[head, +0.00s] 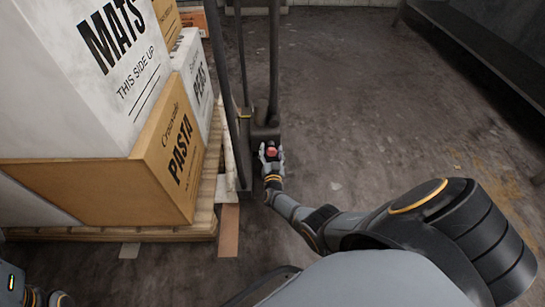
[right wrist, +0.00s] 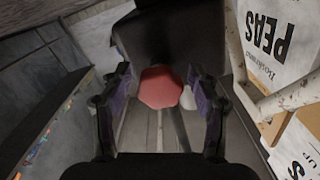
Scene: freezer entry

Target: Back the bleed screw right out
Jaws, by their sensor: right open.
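The bleed screw, seen as a red lobed knob (right wrist: 160,87), sits on the dark housing (right wrist: 152,40) in the right wrist view. In the head view the red knob (head: 271,152) shows small at the base of the dark mast. My right gripper (head: 271,155) is at the knob. In the right wrist view my right gripper (right wrist: 160,92) is open, with one finger on each side of the knob and a visible gap on both sides. The screw's shaft behind the knob is hidden. My left gripper is not clearly seen; only part of my left arm shows at the lower left.
Stacked cartons stand on a wooden pallet (head: 120,234) at the left, including a PASTA carton (head: 180,150) and a white MATS carton (head: 60,80). The PEAS carton (right wrist: 270,40) is close on the right in the wrist view. Open floor (head: 350,110) lies to the right.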

